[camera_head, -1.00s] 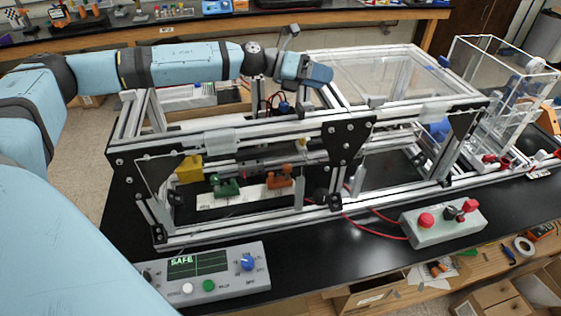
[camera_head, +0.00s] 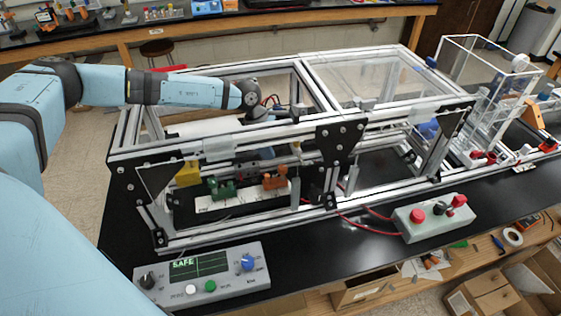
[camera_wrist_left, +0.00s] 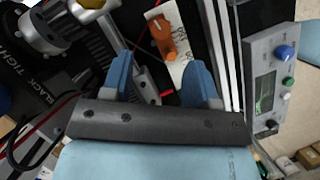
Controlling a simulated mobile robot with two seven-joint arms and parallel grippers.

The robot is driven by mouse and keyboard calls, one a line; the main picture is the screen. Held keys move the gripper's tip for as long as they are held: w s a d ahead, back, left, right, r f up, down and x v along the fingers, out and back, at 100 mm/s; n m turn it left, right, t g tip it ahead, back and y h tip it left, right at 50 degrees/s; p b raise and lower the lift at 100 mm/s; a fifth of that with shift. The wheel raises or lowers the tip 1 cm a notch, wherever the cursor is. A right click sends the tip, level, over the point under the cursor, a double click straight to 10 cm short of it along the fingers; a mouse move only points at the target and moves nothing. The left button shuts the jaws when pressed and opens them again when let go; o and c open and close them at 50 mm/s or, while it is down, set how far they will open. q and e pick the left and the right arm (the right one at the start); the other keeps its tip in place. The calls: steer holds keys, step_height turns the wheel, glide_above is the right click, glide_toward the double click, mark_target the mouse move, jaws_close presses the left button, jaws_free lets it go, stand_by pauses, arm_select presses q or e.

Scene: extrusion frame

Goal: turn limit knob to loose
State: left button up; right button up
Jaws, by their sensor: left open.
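My left gripper (camera_wrist_left: 160,72) is open and empty in the left wrist view, its two blue fingers spread. Beyond the fingertips are an orange clamp-like part (camera_wrist_left: 164,38) and a white label strip (camera_wrist_left: 180,65). A dark plate (camera_wrist_left: 35,95) lettered "SLACK" and "TIGHT" lies left of the fingers. A silver round part (camera_wrist_left: 42,32) is beside it; I cannot tell whether this is the limit knob. In the head view the left arm reaches over the extrusion frame (camera_head: 190,152), and the fingers are hidden. The orange part (camera_head: 274,182) also shows there. My right gripper is not in view.
A control box (camera_head: 215,292) with a screen reading "SAFE", a blue knob (camera_head: 248,262) and a black knob (camera_head: 147,281) stands in front. A green part (camera_head: 222,190) and a yellow block (camera_head: 188,175) are inside the frame. A red-button box (camera_head: 432,222) is right.

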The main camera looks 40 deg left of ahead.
arm_select(q)
steer(key=p+x, duration=0.1)
steer(key=x, duration=0.6)
steer(key=shift+f, duration=0.15)
steer(key=shift+d, duration=0.1)
steer(key=c, duration=0.9)
